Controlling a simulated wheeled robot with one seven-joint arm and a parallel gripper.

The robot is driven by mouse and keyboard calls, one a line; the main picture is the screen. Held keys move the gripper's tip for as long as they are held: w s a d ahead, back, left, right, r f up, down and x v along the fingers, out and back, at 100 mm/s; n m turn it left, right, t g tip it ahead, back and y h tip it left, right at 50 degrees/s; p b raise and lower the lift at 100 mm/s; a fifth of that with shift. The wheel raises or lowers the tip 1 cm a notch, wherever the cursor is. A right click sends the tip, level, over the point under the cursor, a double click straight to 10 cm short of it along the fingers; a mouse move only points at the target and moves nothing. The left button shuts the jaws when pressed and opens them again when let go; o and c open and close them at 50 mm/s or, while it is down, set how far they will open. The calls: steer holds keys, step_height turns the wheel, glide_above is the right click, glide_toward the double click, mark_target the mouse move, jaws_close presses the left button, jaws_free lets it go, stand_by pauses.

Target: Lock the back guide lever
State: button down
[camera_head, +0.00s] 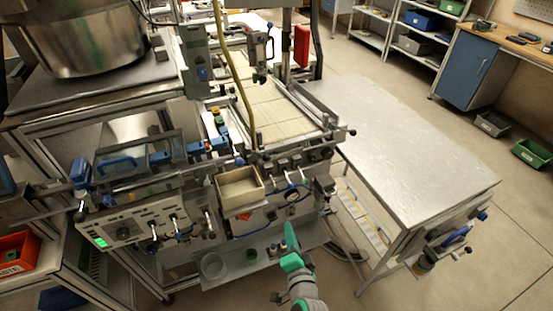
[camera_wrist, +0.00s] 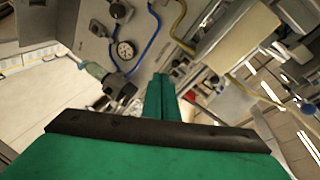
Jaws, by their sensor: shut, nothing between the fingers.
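My gripper (camera_head: 290,236) is green and sits low in front of the machine (camera_head: 262,225) in the head view. Its two fingers are together and empty; they also show shut in the wrist view (camera_wrist: 160,78). They point towards the machine's front panel, apart from it. I cannot tell which part is the back guide lever. Black knobs (camera_head: 327,154) show at the front end of the machine's pale belt (camera_head: 280,112). Small levers (camera_head: 175,222) stand on the control panel at the left. Whether any lever is locked cannot be told.
A beige bin (camera_head: 238,189) sits on the machine front. A round gauge (camera_head: 291,195) with blue hose is on the panel; the gauge also shows in the wrist view (camera_wrist: 125,50). A metal table (camera_head: 410,145) stands at the right. Floor (camera_head: 400,290) is clear at lower right.

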mark_target(260, 154)
steer(key=w+d+r+y, duration=0.1)
steer(key=w+r+y, duration=0.1)
steer(key=w+r, duration=0.3)
steer(key=w+d+r+m+y, duration=0.1)
steer(key=w+d+r, duration=0.1)
steer(key=w+r, duration=0.4)
step_height(260, 154, up, 4)
steer(key=shift+w+d+f+t+y, duration=0.2)
steer(key=shift+w+d+t+y, duration=0.1)
steer(key=shift+t+y, duration=0.1)
steer(key=r+x, duration=0.1)
steer(key=x, duration=0.9)
steer(key=a, duration=0.1)
steer(key=s+a+f, duration=0.1)
steer(key=s+a, duration=0.1)
steer(key=shift+s+a+f, duration=0.1)
steer(key=shift+s+f, duration=0.15)
steer(key=shift+s+a, duration=0.1)
